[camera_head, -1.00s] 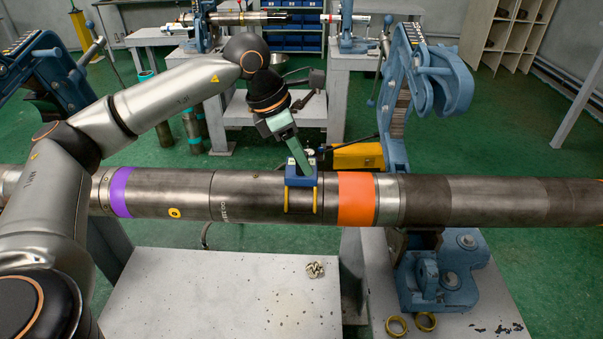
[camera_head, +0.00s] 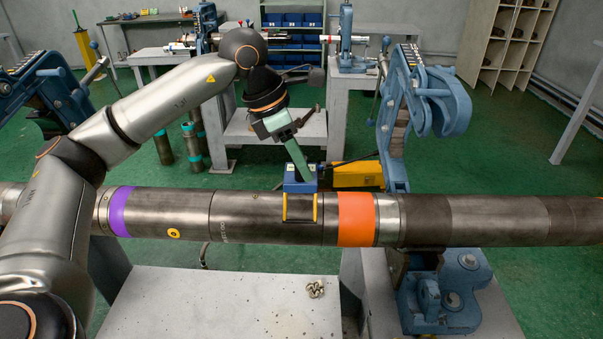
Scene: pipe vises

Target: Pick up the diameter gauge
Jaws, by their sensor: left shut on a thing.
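The diameter gauge (camera_head: 300,187) has a blue body and a dark frame with yellow-edged legs. It stands in front of the long dark pipe (camera_head: 270,219), left of the pipe's orange band (camera_head: 356,219). Its body reaches above the pipe's top edge and its legs end partway down the pipe in the picture. Whether it touches the pipe I cannot tell. My left gripper (camera_head: 304,176), with green fingers, comes down from the upper left and is shut on the gauge's top; the fingertips are partly hidden there. My right gripper is not in view.
A blue vise (camera_head: 408,120) stands right of the gauge, with its lower part (camera_head: 440,295) under the pipe. A yellow box (camera_head: 357,175) is behind the pipe. A pale table (camera_head: 220,305) in front holds a small metal cluster (camera_head: 315,289). Another blue vise (camera_head: 50,95) is at left.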

